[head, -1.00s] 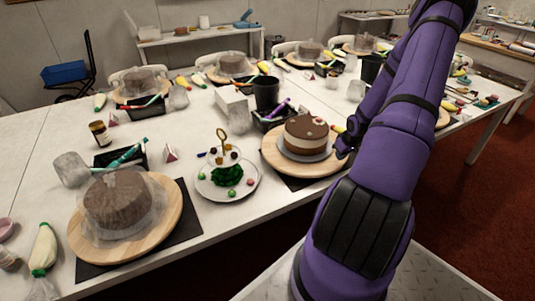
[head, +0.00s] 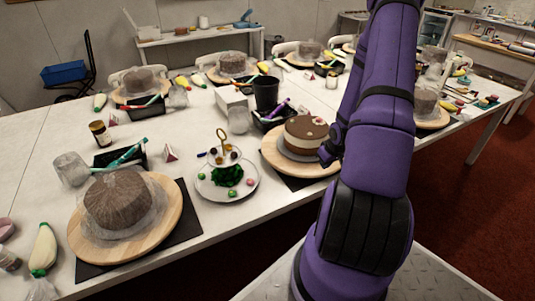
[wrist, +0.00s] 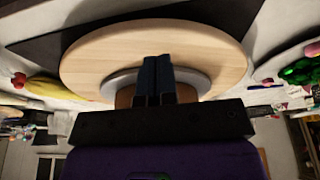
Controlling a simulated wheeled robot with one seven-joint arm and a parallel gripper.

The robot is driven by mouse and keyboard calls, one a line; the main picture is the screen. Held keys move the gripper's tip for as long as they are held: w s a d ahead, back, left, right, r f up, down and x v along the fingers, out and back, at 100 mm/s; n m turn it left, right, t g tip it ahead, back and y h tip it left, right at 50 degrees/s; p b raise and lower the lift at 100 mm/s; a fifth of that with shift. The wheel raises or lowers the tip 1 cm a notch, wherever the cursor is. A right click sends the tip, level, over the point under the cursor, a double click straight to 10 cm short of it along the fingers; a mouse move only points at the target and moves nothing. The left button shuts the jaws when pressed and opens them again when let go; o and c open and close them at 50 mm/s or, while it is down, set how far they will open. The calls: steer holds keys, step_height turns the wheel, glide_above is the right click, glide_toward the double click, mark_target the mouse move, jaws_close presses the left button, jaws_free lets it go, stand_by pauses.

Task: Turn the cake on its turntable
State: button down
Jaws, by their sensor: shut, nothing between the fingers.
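The unwrapped layered cake (head: 303,137) has a brown top with small decorations and stands on a round wooden turntable (head: 272,153) near the front table edge. My gripper (head: 325,156) is at the cake's front right side, low over the turntable; contact cannot be told. In the wrist view the two dark fingers (wrist: 158,78) are together with nothing between them. They overlap the wooden disc (wrist: 100,55), a grey round board (wrist: 118,82) and a brown strip of cake (wrist: 124,98). My arm hides part of the turntable's right side.
A tiered plate stand (head: 227,180) with green and small round items stands left of the turntable. A black tray (head: 272,120) with a purple tool and a black cup (head: 266,93) stand behind. A plastic-wrapped cake (head: 118,200) is on another turntable at the front left.

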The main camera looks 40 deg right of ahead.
mark_target(312, 171)
steer(key=w+a, duration=0.3)
steer(key=w, duration=0.1)
steer(key=w+a, duration=0.3)
steer(key=a, duration=0.1)
steer(key=shift+w, duration=0.35)
steer(key=shift+f, duration=1.45)
steer(key=shift+s+d, duration=2.15)
steer(key=shift+s, duration=0.2)
